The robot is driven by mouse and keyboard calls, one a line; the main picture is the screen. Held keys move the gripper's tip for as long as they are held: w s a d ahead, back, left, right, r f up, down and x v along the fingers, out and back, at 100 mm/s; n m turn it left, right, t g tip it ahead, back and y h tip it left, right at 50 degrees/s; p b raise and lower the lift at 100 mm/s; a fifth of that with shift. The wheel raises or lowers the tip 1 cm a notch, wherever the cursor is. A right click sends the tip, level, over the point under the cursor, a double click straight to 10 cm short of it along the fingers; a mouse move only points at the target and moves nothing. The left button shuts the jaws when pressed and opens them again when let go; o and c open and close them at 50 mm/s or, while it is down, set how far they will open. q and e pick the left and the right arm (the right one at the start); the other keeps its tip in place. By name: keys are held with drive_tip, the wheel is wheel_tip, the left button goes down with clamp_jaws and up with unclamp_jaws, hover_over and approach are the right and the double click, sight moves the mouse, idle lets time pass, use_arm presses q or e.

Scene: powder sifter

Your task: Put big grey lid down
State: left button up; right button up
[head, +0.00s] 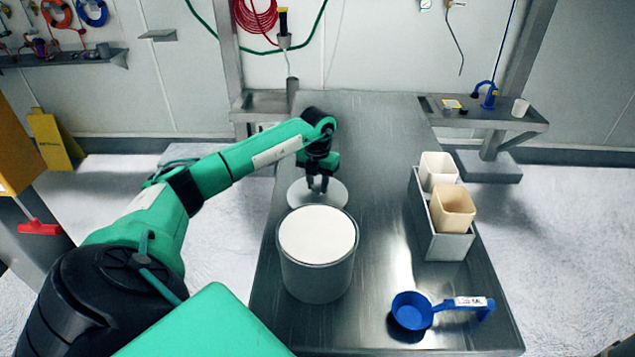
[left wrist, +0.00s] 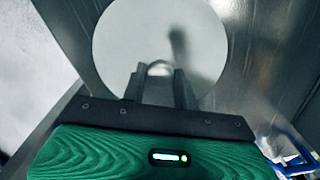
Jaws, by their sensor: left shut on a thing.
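The big grey lid (head: 297,196) is a round flat disc behind the grey pot, at the left side of the steel table. My left gripper (head: 318,188) is above it and shut on its handle. In the left wrist view the lid (left wrist: 130,45) fills the upper middle, and the gripper's fingers (left wrist: 160,72) close on the small handle. Whether the lid touches the table is hard to tell. The grey pot (head: 318,270) stands open in front, full of white powder (head: 317,234). My right gripper is not in view.
A blue scoop (head: 412,311) lies at the table's front right. A grey tray (head: 445,245) with a white container (head: 438,168) and a beige container (head: 453,207) stands along the right edge. The steel table (head: 375,150) is clear at the back and middle.

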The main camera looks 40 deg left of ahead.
sight(317, 186)
use_arm(q)
drive_tip(key=o, duration=1)
drive_tip(key=shift+f, duration=0.1)
drive_tip(key=shift+c, duration=0.2)
drive_tip(key=shift+r, duration=0.55)
wheel_tip(317, 186, up, 11)
drive_tip(key=b, duration=0.2)
drive_tip(key=shift+r, duration=0.15)
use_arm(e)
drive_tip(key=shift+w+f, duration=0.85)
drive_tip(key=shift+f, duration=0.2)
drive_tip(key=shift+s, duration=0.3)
